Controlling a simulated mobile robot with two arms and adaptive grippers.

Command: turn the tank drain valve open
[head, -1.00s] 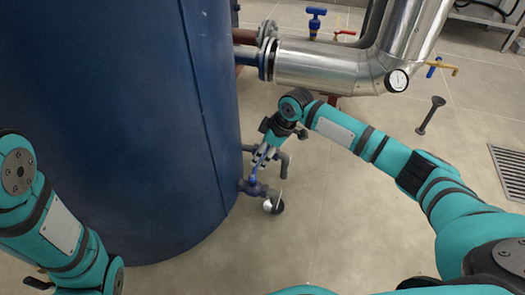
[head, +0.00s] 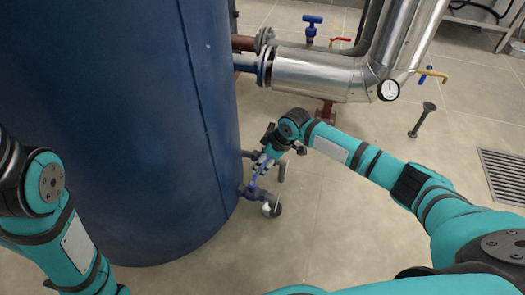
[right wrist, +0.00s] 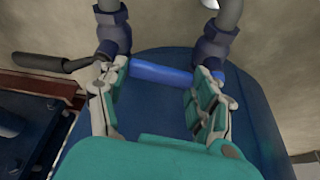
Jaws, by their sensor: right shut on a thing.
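The tank drain valve (head: 255,193) sticks out low on the right side of the blue tank (head: 140,130). Its blue lever (head: 257,174) points up and a little right in the head view. My right gripper (head: 263,163) is at the lever's upper end. In the right wrist view, the blue lever (right wrist: 160,75) lies crosswise between the two fingers of my right gripper (right wrist: 163,78), which is shut on it. The valve body (right wrist: 215,45) shows beyond the right finger. My left arm shows at the lower left, but its gripper is outside the picture.
A second outlet with a dark grey lever (right wrist: 50,63) sits beside the drain valve. Silver pipework (head: 320,75) runs above. The tiled floor to the right is mostly clear.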

